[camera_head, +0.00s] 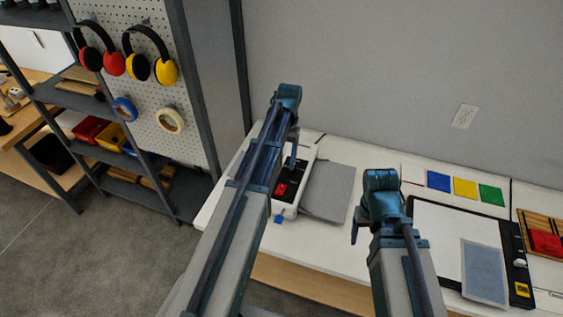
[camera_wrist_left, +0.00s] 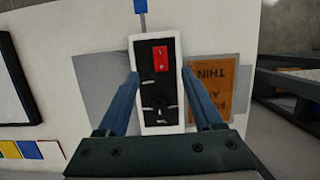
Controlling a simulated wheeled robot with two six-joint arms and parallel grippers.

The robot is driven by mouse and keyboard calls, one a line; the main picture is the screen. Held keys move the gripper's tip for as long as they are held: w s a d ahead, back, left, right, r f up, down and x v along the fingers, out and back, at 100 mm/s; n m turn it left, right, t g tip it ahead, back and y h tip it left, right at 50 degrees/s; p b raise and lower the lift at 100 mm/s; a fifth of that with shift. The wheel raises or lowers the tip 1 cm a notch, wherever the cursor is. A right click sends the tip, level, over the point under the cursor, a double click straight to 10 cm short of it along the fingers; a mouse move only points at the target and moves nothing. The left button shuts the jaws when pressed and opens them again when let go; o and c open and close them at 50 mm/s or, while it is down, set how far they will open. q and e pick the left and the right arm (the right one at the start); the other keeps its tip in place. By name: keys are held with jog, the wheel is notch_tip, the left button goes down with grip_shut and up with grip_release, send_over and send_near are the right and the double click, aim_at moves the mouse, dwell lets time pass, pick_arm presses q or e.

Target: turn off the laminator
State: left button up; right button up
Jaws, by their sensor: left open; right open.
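The laminator (camera_head: 308,153) is a white unit with a black control panel on the white worktop, partly hidden behind my left arm. In the left wrist view its panel (camera_wrist_left: 147,85) carries a red rocker switch (camera_wrist_left: 160,58) and a dark dial with white marks (camera_wrist_left: 160,104). The red switch also shows in the head view (camera_head: 281,189). I cannot tell which way the rocker is set. My left gripper (camera_wrist_left: 160,76) is open over the panel, one finger on each side, with nothing held. My right gripper (camera_head: 357,228) is open and empty, right of the grey sheet.
A grey sheet (camera_head: 331,192) lies beside the laminator. An orange printed card (camera_wrist_left: 228,92) is on its other side. Right of my right arm are blue, yellow and green cards (camera_head: 465,188) and a black-edged board (camera_head: 436,232). A shelf (camera_head: 75,98) stands at left.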

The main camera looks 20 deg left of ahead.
pick_arm(q)
jog(key=p+v, duration=0.1)
jog(key=v, duration=0.1)
jog(key=shift+w+r, duration=0.1)
jog(key=shift+r, duration=0.2)
pick_arm(e)
notch_tip(320, 180, up, 2)
jog(key=shift+r, duration=0.25)
pick_arm(q)
jog(key=shift+f, duration=0.1)
pick_arm(e)
jog(key=shift+f, duration=0.1)
pick_arm(q)
jog(key=s+d+f+m+t+b, duration=0.1)
jog(key=s+d+f+m+b, duration=0.1)
jog(key=s+d, duration=0.7)
jog(key=s+d+f+m+t+y+b, duration=0.1)
jog(key=s+d+f+m+b, duration=0.1)
jog(key=s+d, duration=0.7)
jog(key=shift+d+f+t+b, duration=0.45)
jog(key=shift+f+b, duration=0.1)
jog(key=shift+f, duration=0.4)
pick_arm(e)
notch_tip(320, 180, down, 5)
jog(key=shift+f, duration=0.15)
